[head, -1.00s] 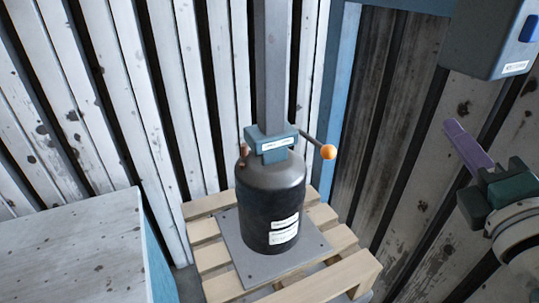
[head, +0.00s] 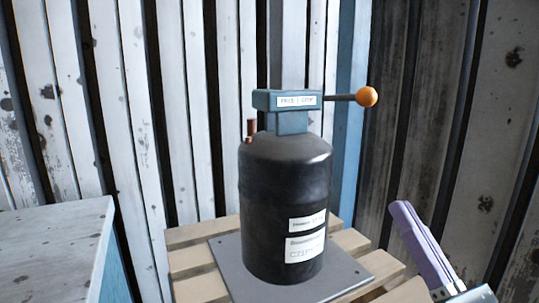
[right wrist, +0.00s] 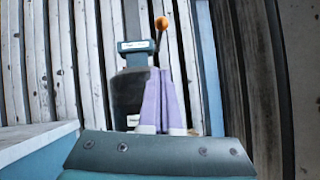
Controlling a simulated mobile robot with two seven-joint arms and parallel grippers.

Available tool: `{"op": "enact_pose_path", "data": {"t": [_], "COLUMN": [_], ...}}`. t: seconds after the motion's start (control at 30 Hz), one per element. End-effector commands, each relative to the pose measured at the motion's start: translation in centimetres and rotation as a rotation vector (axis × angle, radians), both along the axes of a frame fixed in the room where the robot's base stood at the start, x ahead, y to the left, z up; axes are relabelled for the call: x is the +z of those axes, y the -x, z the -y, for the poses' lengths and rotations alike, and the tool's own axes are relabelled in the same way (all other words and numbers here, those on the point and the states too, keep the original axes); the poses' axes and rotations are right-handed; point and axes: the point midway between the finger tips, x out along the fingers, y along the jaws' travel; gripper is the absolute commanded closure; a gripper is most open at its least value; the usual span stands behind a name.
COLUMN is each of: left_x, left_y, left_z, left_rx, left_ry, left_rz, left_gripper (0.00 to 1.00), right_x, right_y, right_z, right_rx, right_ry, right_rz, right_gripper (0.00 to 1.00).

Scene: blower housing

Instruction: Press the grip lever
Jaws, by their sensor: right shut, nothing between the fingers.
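The lever is a thin dark rod ending in an orange ball knob (head: 367,97). It sticks out to the right from a blue-grey head (head: 285,101) with a small white label, on top of a black canister (head: 285,205). The knob also shows in the right wrist view (right wrist: 161,23), beyond and above my fingertips. My right gripper (head: 400,207), with purple fingers, is below and to the right of the knob, apart from it. Its fingers are together and empty (right wrist: 160,70). My left gripper is not in view.
The canister stands on a grey plate (head: 228,270) on a wooden pallet (head: 190,262). A worn white-topped block (head: 50,245) stands at the left. Corrugated walls close off the back and right. The space between my right gripper and the knob looks clear.

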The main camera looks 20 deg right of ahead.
Motion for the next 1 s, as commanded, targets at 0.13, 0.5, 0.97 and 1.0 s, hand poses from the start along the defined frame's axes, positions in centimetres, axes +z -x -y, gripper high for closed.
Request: {"op": "enact_pose_path", "data": {"t": [0.13,0.5,0.97,1.0], "left_x": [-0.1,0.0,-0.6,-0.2], "left_y": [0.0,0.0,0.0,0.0], "left_z": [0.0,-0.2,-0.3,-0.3], "left_rx": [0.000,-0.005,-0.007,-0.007], "left_ry": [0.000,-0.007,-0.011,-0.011], "left_rz": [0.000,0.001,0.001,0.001], "left_gripper": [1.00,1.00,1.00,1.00], "right_x": [0.0,0.6,5.6,6.5], "right_y": [0.0,-0.8,-8.5,-8.6], "right_z": [-0.1,0.0,0.7,0.8], "right_rx": [-0.001,0.001,0.000,-0.001], "right_ry": [0.006,0.004,0.005,0.006], "right_rz": [0.004,0.005,0.008,0.006], "right_gripper": [1.00,1.00,1.00,1.00]}}
